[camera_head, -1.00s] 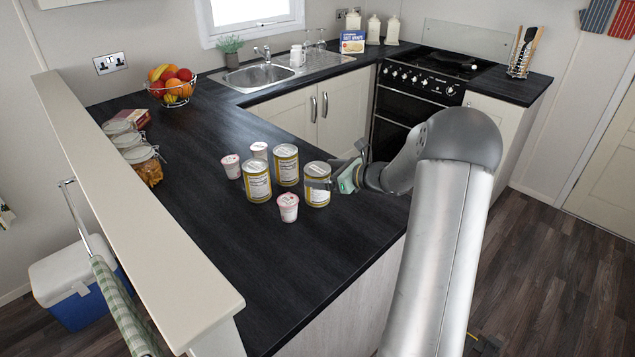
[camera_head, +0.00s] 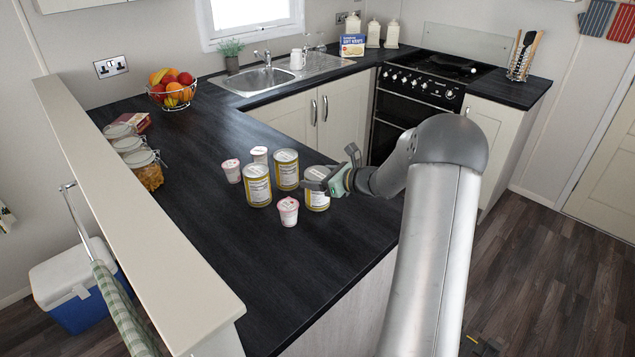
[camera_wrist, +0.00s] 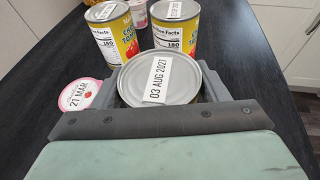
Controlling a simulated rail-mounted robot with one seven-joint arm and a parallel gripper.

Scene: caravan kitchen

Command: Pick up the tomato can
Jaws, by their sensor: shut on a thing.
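Three similar cans with yellow labels and silver lids stand on the dark counter. My gripper (camera_head: 330,168) is shut on the right-hand tomato can (camera_head: 317,201), one jaw on either side near its top. In the wrist view, this can's lid (camera_wrist: 188,72) shows a tag reading 03 AUG 2027, between the jaws. Its lower part is hidden there, and it looks upright. I cannot tell any gap under it. The other two cans, a left one (camera_head: 257,187) and a back one (camera_head: 286,170), stand just beyond; their labels show part of a tomato name.
A pink-and-white yogurt cup (camera_head: 288,212) stands close beside the held can. Two more cups, one at left (camera_head: 231,171) and one behind (camera_head: 259,155), stand by the other cans. The front counter (camera_head: 270,275) is clear. A raised ledge (camera_head: 140,215) runs along the left.

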